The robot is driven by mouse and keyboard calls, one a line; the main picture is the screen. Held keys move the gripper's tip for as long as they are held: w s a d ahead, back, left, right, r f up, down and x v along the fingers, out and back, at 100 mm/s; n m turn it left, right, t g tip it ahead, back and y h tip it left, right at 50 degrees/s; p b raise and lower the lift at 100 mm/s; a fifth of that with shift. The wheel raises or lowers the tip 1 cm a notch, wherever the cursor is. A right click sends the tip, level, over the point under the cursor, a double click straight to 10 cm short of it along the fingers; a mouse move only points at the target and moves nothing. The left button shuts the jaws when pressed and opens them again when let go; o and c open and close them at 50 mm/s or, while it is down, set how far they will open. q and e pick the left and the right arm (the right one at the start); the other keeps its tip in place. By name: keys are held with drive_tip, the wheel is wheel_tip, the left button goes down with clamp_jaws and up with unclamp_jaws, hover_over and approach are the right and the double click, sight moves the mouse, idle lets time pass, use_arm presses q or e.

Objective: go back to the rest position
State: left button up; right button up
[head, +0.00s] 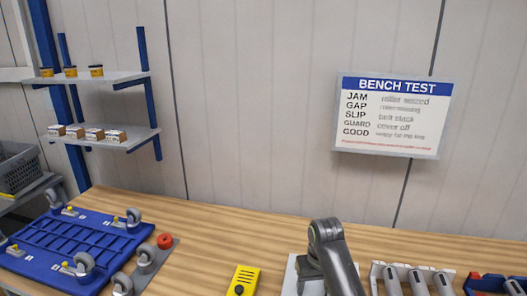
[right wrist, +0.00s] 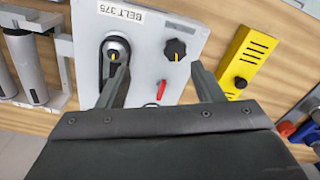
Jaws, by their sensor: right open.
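My right gripper shows in the right wrist view (right wrist: 162,84), with its two dark fingers spread apart and nothing between them. It is over a light grey test panel (right wrist: 142,28) labelled "BELT 375". The panel has a round pulley-like part (right wrist: 118,48), a black knob with a yellow mark (right wrist: 176,50) and a red lever (right wrist: 161,89). The left finger overlaps the lower edge of the pulley-like part in the picture; I cannot tell if they touch. In the head view my grey right arm rises over the panel (head: 291,273) at the bottom. My left gripper is not in view.
A yellow box (head: 244,281) stands beside the panel. Grey rollers in a white rack (head: 376,271) are to its right. The bench's back strip (head: 240,224) is clear.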

drive_tip(key=s+d+f+t, duration=0.1)
drive_tip(key=s+d+f, duration=0.25)
drive_tip(key=s, duration=0.25)
drive_tip(key=s+d+f+m, duration=0.1)
drive_tip(key=s+d+f, duration=0.25)
drive_tip(key=s, duration=0.25)
drive_tip(key=s+d+f+t, duration=0.1)
drive_tip(key=s+d+f, duration=0.25)
drive_tip(key=s, duration=0.25)
drive_tip(key=s+d+r+t+h, duration=0.1)
drive_tip(key=s+d+r, duration=0.15)
drive_tip(key=s, duration=0.65)
drive_tip(key=s+d+r+h, duration=0.1)
drive_tip(key=s+d+r, duration=0.15)
drive_tip(key=s, duration=0.65)
wheel_tip(320, 180, down, 34)
drive_tip(key=s+d+g+b, duration=0.1)
drive_tip(key=d+b, duration=0.1)
drive_tip(key=b, duration=0.6)
drive_tip(key=s+f+b, duration=0.3)
drive_tip(key=s+f, duration=0.4)
drive_tip(key=f, duration=0.3)
drive_tip(key=s+a+f+g+b, duration=0.1)
drive_tip(key=s+f+b, duration=0.2)
drive_tip(key=s+f, duration=0.4)
wheel_tip(320, 180, down, 4)
drive_tip(key=shift+s+f+m+y, duration=0.15)
drive_tip(key=shift+s+m+y, duration=0.2)
drive_tip(key=shift+m+y, duration=0.05)
